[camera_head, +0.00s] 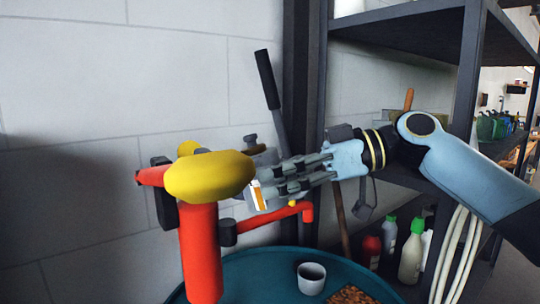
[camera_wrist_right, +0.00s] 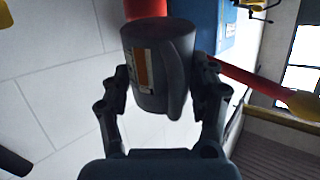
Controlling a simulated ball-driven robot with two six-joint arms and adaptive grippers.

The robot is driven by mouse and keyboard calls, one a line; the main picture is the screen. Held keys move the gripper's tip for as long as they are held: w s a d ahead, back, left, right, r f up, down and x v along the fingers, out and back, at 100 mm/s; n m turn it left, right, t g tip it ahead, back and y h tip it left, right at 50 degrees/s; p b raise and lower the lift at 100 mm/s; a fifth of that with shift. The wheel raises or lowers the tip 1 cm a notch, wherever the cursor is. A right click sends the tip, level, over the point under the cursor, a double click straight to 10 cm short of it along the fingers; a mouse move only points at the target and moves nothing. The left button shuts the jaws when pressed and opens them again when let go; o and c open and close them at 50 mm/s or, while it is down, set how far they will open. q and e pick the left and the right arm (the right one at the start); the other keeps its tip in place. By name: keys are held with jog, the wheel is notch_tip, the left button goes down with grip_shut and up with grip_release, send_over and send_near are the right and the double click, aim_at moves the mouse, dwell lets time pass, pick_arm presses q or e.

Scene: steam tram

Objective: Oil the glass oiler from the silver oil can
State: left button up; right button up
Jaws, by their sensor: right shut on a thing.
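My right gripper (camera_head: 262,190) is shut on a grey can (camera_wrist_right: 155,75) with an orange and white label, which looks like the oil can. In the wrist view it stands between the fingers, its handle toward the right finger, and the right gripper (camera_wrist_right: 160,95) grips its sides. In the head view only the can's label side (camera_head: 259,196) shows, close behind and right of a yellow rounded part. I cannot make out the glass oiler in either view; it may be hidden behind the yellow part or the gripper. My left gripper is not in view.
A red upright pipe (camera_head: 200,255) with a yellow rounded top (camera_head: 210,176) stands close left of the gripper. A red side pipe (camera_head: 270,218) runs below it. A teal round table (camera_head: 240,278) bears a pale cup (camera_head: 311,278). A dark shelf (camera_head: 472,70) stands right.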

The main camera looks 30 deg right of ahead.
dwell(0.6)
jog(key=shift+r+g+h+p, duration=0.2)
jog(key=shift+g+h+p, duration=0.1)
jog(key=shift+p, duration=0.5)
jog(key=shift+d, duration=0.1)
jog(key=shift+f, duration=0.1)
dwell(0.3)
jog(key=shift+s+r+h+p, duration=0.1)
jog(key=shift+r+h+p, duration=0.3)
jog(key=shift+p, duration=0.35)
dwell(0.4)
jog(key=shift+r+g+p, duration=0.3)
jog(key=shift+p, duration=0.4)
